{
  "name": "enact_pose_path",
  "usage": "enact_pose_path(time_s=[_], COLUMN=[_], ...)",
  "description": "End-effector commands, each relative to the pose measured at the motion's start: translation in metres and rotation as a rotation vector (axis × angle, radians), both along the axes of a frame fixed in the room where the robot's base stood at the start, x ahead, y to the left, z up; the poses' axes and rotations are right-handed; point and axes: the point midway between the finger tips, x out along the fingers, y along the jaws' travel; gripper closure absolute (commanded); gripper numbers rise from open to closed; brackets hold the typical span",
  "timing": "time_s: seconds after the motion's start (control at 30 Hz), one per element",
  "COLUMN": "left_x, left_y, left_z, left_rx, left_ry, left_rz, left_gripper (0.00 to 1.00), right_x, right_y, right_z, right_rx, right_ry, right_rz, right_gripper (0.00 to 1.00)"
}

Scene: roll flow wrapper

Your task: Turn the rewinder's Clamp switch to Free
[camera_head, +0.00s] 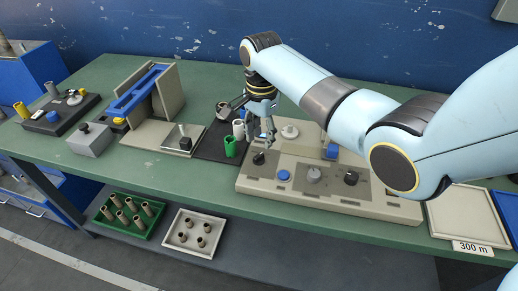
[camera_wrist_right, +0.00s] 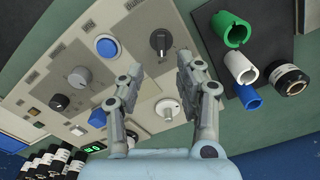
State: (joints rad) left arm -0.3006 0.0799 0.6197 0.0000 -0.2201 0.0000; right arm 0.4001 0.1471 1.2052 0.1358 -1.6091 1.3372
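The rewinder is the beige panel (camera_head: 330,197) on the green table, with several knobs and buttons. A black knob (camera_head: 259,158) sits at its left end and also shows in the right wrist view (camera_wrist_right: 160,41); it has a light pointer mark. Another black knob (camera_head: 350,178) is at the right. My right gripper (camera_head: 263,138) points down above the left black knob. In the right wrist view its fingers (camera_wrist_right: 160,66) are apart and empty, with that knob between and beyond the tips. My left gripper does not show.
A blue button (camera_head: 283,176) and a grey knob (camera_head: 314,176) are beside the left black knob. A white knob (camera_head: 290,131) is behind. Green (camera_head: 231,147) and white (camera_head: 239,129) cores stand close left of the panel. A tray (camera_head: 460,215) lies to the right.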

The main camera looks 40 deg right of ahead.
Motion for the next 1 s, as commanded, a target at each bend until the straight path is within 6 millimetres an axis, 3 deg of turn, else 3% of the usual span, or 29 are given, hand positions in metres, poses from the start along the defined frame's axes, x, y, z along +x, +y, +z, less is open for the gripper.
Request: enact_pose_path(time_s=[0.1, 0.3, 0.67, 0.97, 1.0], left_x=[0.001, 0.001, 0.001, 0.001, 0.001], left_y=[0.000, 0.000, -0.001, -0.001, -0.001], left_z=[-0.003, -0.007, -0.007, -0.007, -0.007], left_rx=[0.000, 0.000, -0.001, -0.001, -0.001], left_ry=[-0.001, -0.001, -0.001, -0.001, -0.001], left_rz=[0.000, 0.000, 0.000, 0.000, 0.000], left_gripper=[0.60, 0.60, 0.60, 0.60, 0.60], right_x=[0.000, 0.000, 0.000, 0.000, 0.000], right_y=[0.001, 0.000, 0.000, 0.000, 0.000], right_z=[-0.025, -0.052, -0.059, -0.059, -0.059], right_rx=[0.001, 0.000, -0.001, -0.001, -0.001], right_ry=[0.002, 0.000, -0.002, -0.002, -0.002], right_rz=[0.000, 0.001, 0.002, 0.002, 0.002], right_gripper=[0.64, 0.64, 0.64, 1.00, 1.00])
